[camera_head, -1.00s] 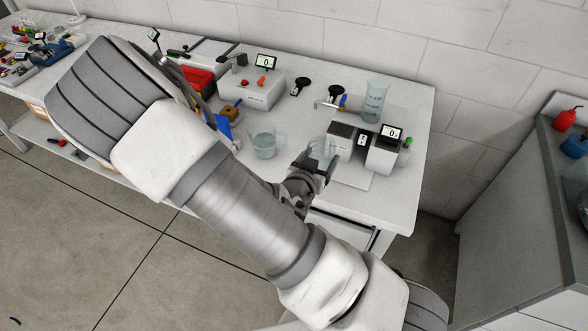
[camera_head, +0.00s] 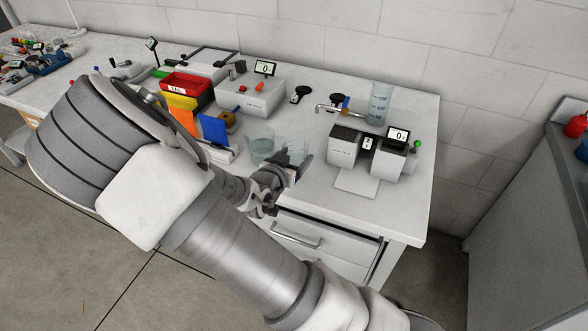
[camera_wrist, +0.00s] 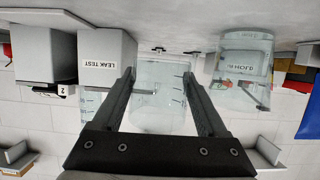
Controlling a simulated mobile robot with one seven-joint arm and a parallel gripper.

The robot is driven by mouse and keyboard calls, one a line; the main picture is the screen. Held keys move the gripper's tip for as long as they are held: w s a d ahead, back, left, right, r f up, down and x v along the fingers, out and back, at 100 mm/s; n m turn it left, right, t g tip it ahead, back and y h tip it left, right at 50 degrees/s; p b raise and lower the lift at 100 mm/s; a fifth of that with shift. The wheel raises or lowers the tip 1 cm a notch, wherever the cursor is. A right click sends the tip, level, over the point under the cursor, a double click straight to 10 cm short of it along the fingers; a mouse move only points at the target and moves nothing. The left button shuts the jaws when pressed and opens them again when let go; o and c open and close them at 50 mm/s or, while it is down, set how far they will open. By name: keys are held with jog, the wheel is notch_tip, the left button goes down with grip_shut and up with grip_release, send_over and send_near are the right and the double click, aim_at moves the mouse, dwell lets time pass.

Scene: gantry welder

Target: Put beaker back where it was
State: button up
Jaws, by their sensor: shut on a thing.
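A clear beaker (camera_head: 296,149) is in my gripper (camera_head: 285,172), near the front edge of the bench. In the wrist view, which is upside down, the held beaker (camera_wrist: 158,100) shows between the two fingers of my gripper (camera_wrist: 158,85). I cannot tell whether its base touches the bench. A second clear beaker (camera_head: 262,143) stands on the bench just left of it. The two look close, with a gap in the wrist view.
The leak test machine (camera_head: 343,147) stands to the right with a bare plate (camera_head: 357,183) before it. A tall graduated vessel (camera_head: 379,104) is behind it. Coloured bins (camera_head: 187,87) and a blue panel (camera_head: 215,130) stand left. Bench between gripper and machine is clear.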

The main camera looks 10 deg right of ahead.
jog(key=shift+w+f+b, duration=0.1)
jog(key=shift+f+b, duration=0.4)
jog(key=shift+f, duration=1.6)
jog(key=shift+f, duration=0.2)
jog(key=o, duration=1.3)
jog(key=shift+o, duration=0.2)
jog(key=shift+r, duration=0.1)
